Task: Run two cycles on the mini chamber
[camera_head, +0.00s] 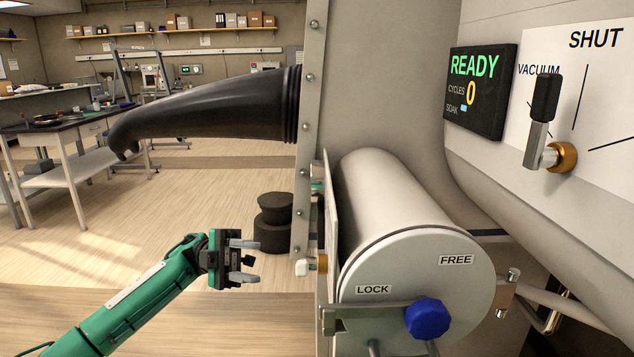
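The mini chamber (385,200) is a pale cylinder at centre right, and its round door (410,265) is closed. A latch bar (375,316) with a blue knob (427,318) lies across the door's lower part, below the LOCK label; FREE is at upper right. The display (481,92) reads READY, CYCLES 0, and SOAK with a small bar. The valve handle (545,100) has a black grip and stands upright over the VACUUM label, left of the SHUT line. My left gripper (244,261) is open and empty, left of the chamber and apart from it. My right gripper is out of view.
A black glove (215,103) sticks out left from the grey panel (313,130), above my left gripper. A white-tipped brass fitting (310,266) juts out between gripper and chamber. A lab bench (60,130) is far left.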

